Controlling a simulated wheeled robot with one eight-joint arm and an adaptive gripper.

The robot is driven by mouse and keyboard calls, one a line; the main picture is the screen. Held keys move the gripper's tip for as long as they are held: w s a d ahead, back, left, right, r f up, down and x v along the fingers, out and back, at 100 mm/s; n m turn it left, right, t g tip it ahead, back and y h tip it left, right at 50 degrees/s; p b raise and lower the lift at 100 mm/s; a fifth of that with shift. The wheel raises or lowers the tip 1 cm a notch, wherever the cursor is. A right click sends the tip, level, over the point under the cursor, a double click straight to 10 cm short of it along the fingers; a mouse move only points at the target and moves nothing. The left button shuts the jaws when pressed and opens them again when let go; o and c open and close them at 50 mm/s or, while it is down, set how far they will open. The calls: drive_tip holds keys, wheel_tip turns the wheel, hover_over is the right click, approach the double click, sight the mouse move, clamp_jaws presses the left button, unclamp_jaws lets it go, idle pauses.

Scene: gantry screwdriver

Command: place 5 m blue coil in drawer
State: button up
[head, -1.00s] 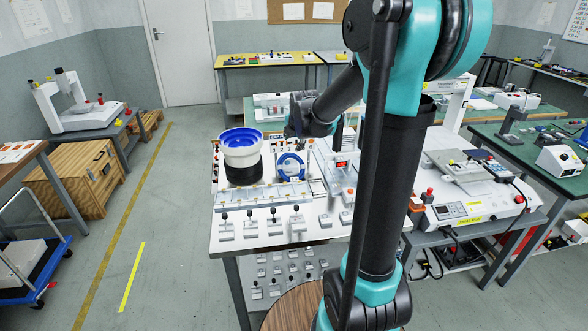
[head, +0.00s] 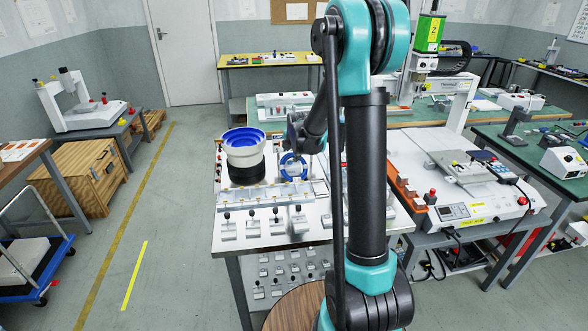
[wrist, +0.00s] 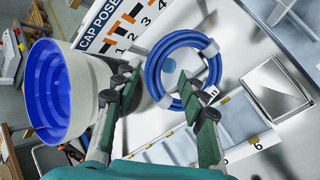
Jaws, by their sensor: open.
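The blue coil (wrist: 155,72) lies on the white table in the wrist view, bound with pale bands. It also shows in the head view (head: 284,168), partly hidden behind my arm. My gripper (wrist: 160,88) is open and empty. Its two green-padded fingers are spread in front of the coil, one to the left of it and one overlapping its lower right edge. I cannot tell the height between fingers and coil. I cannot make out a drawer for certain in either view.
A white bowl feeder with a blue inside (head: 244,148) stands just left of the coil and close to my left finger in the wrist view (wrist: 60,90). Levers (head: 252,224) line the table's front. A gantry machine (head: 462,185) stands on the right.

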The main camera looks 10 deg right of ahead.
sight(289, 156)
drive_tip(key=shift+x, duration=1.8)
drive_tip(key=shift+a, duration=0.15)
clamp_jaws()
